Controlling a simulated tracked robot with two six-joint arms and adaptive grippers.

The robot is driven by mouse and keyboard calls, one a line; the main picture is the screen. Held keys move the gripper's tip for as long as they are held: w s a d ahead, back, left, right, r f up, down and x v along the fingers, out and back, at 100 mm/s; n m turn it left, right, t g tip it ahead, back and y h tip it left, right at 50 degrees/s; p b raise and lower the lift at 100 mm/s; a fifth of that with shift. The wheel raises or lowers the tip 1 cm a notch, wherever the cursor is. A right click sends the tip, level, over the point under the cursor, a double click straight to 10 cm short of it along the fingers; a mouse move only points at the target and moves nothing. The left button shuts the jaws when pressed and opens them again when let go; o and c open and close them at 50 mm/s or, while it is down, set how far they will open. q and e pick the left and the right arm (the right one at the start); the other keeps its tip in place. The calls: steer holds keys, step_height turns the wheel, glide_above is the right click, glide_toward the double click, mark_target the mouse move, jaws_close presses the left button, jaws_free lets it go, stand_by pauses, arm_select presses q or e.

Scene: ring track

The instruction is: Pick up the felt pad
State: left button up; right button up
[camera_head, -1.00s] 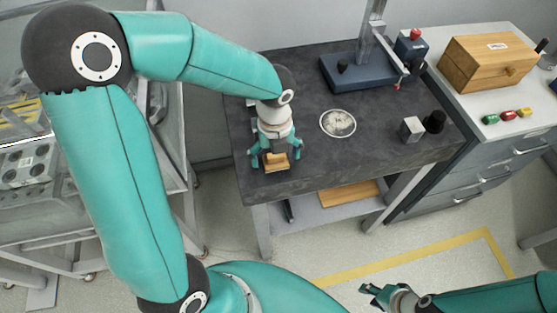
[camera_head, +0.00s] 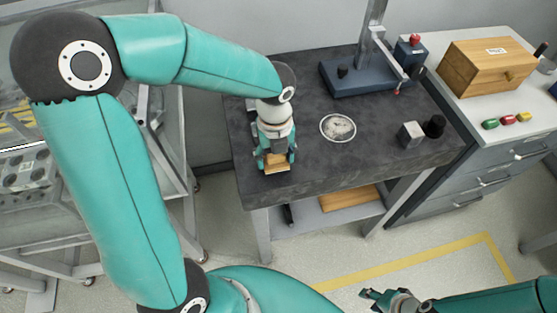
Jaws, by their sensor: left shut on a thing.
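A small tan block with a paler lower edge (camera_head: 277,168), which I take to be the felt pad, is at the front left of the dark bench top. My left gripper (camera_head: 277,160) points down over it, with its teal fingers closed on its two sides. The gripper hides part of it, and I cannot tell whether it still touches the bench. My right gripper (camera_head: 371,299) is low at the bottom of the view, away from the bench, with its fingers apart and nothing between them.
The dark bench (camera_head: 300,110) holds a round speckled disc (camera_head: 338,127), a grey metal cube (camera_head: 410,134), a black cylinder (camera_head: 434,126) and a blue-based stand (camera_head: 355,77). A wooden box (camera_head: 487,66) and several coloured pieces (camera_head: 507,119) are on the right cabinet.

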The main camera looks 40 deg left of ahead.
arm_select(q)
step_height(320, 180, up, 18)
steer(key=p, duration=0.1)
steer(key=shift+r, duration=0.2)
